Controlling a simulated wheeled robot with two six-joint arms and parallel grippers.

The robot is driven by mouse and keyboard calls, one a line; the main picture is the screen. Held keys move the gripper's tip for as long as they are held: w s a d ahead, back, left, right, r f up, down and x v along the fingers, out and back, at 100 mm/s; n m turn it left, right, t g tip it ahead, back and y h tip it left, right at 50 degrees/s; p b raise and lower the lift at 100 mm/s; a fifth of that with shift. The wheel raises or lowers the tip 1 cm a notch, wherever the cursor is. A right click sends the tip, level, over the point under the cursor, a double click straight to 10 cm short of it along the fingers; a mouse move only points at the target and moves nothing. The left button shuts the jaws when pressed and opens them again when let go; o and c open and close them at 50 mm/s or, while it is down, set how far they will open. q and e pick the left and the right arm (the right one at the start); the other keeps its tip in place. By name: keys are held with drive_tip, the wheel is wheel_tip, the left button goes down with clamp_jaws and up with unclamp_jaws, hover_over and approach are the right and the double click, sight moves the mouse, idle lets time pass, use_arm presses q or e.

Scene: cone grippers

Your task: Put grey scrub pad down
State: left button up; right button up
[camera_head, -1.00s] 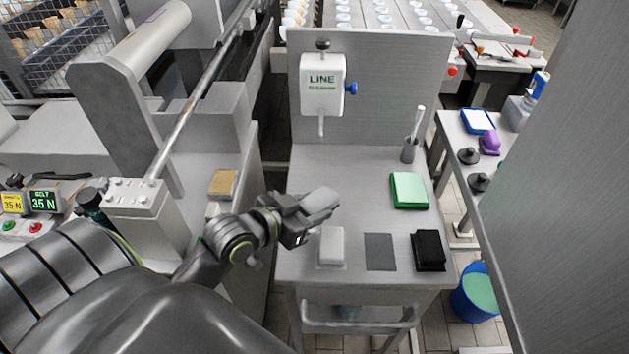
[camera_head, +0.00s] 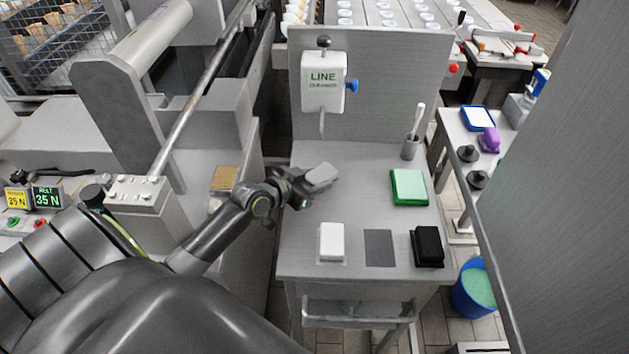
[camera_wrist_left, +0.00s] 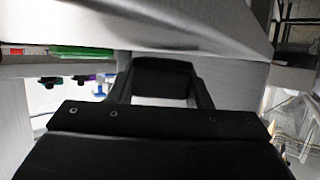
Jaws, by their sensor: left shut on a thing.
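My left gripper (camera_head: 303,185) is shut on the grey scrub pad (camera_head: 321,176), a light grey block above the left part of the steel table (camera_head: 355,190). In the left wrist view, the pad (camera_wrist_left: 163,78) looks dark between the fingers; most of the view below it is my own gripper body. A flat dark grey square (camera_head: 379,248) lies bare near the table's front edge. A white pad (camera_head: 331,238) stands to its left and a black pad (camera_head: 428,245) to its right. My right gripper is out of view.
A green pad (camera_head: 409,187) lies on a green base at the table's right. Behind it stands a grey cup (camera_head: 410,148) with a brush. A back panel (camera_head: 390,85) carries a white LINE box (camera_head: 323,82). The table's middle is clear.

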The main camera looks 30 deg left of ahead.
use_arm(q)
drive_tip(key=shift+w+a+f, duration=0.1)
drive_tip(key=shift+w+f, duration=0.1)
drive_tip(key=shift+f, duration=0.2)
drive_tip(key=shift+f, duration=0.2)
drive_tip(key=o, duration=1)
drive_tip(key=shift+r, duration=0.1)
drive_tip(key=shift+c, duration=0.2)
drive_tip(key=shift+r, duration=0.1)
